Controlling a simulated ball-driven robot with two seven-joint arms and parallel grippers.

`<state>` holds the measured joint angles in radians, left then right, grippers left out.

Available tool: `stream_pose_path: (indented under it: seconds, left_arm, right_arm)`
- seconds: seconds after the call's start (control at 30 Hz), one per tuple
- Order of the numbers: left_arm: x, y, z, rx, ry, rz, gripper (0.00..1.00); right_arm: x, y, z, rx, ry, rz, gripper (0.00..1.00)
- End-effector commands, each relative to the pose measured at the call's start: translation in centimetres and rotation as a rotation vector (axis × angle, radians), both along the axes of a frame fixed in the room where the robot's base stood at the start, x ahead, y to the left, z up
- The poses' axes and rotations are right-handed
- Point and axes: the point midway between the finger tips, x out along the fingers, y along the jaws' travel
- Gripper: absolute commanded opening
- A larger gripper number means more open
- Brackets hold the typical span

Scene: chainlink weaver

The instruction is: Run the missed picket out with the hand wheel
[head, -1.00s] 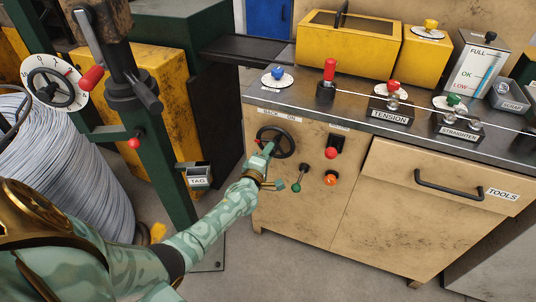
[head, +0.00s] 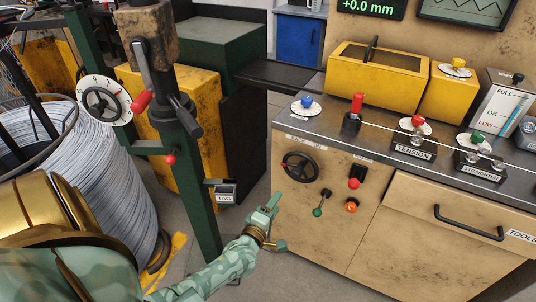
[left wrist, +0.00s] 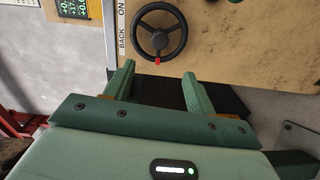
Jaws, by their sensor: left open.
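The black hand wheel (head: 300,167) is on the tan cabinet front, below a label reading BACK and ON. It also shows in the left wrist view (left wrist: 160,31), with a red mark on its lower rim. My left gripper (head: 267,209) is open and empty, to the left of and below the wheel and apart from it. In the left wrist view its two fingers (left wrist: 157,82) point toward the cabinet, with the wheel beyond their tips. My right gripper is not in view. I cannot make out a missed picket.
Floor shows between post and cabinet.

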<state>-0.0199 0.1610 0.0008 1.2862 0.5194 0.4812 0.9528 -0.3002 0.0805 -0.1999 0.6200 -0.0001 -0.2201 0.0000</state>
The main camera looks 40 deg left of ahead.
Motion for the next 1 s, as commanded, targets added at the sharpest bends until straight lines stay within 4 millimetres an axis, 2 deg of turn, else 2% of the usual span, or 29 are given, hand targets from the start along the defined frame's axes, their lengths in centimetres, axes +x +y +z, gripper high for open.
stream_pose_path:
  seconds: [0.1,0.23,0.87,0.97,1.0]
  left_arm:
    - [-1.8,-0.5,0.2,0.001,0.000,-0.001,0.56]
    - [-2.7,-0.7,0.1,0.001,0.000,-0.001,0.56]
    - [-2.8,-0.7,0.0,0.017,0.006,-0.002,0.56]
    - [-2.9,-1.4,-1.2,0.171,0.093,-0.049,0.56]
    - [-3.5,-1.9,-3.3,0.297,0.186,-0.099,0.56]
  right_arm:
    - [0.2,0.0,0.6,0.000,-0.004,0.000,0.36]
    - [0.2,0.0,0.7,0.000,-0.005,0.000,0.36]
    - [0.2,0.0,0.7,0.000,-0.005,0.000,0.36]
    - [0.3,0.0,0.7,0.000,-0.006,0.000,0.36]
    - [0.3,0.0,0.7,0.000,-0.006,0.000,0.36]
